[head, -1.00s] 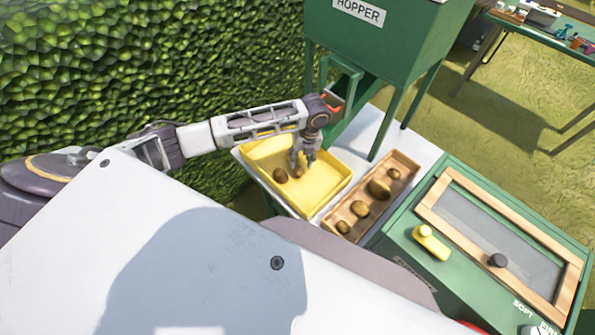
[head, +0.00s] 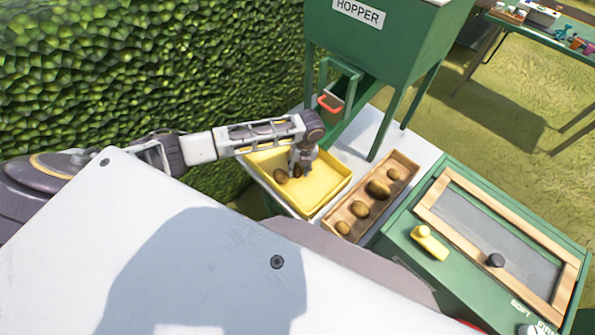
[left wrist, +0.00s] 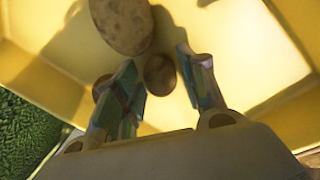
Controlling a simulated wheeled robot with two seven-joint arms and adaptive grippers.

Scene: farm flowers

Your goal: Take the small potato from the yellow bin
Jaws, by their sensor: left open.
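The yellow bin (head: 328,186) stands on a white table in the head view. Two brown potatoes show in it: one (head: 281,176) left of my left gripper (head: 300,170) and one (head: 297,171) partly hidden by its fingers. In the left wrist view my left gripper (left wrist: 158,80) is open, its fingers pointing into the bin (left wrist: 232,50). A small round potato (left wrist: 161,74) appears between the fingertips, not gripped. A larger potato (left wrist: 122,24) lies just beyond them, and another (left wrist: 101,86) is mostly hidden behind the left finger. My right gripper is not visible.
A wooden tray (head: 354,228) with several potatoes stands right of the bin. A green hopper (head: 385,45) with a red-handled chute gate (head: 330,106) rises behind. A green cabinet (head: 400,243) with a wood-framed screen is at right. A hedge (head: 150,80) lines the left.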

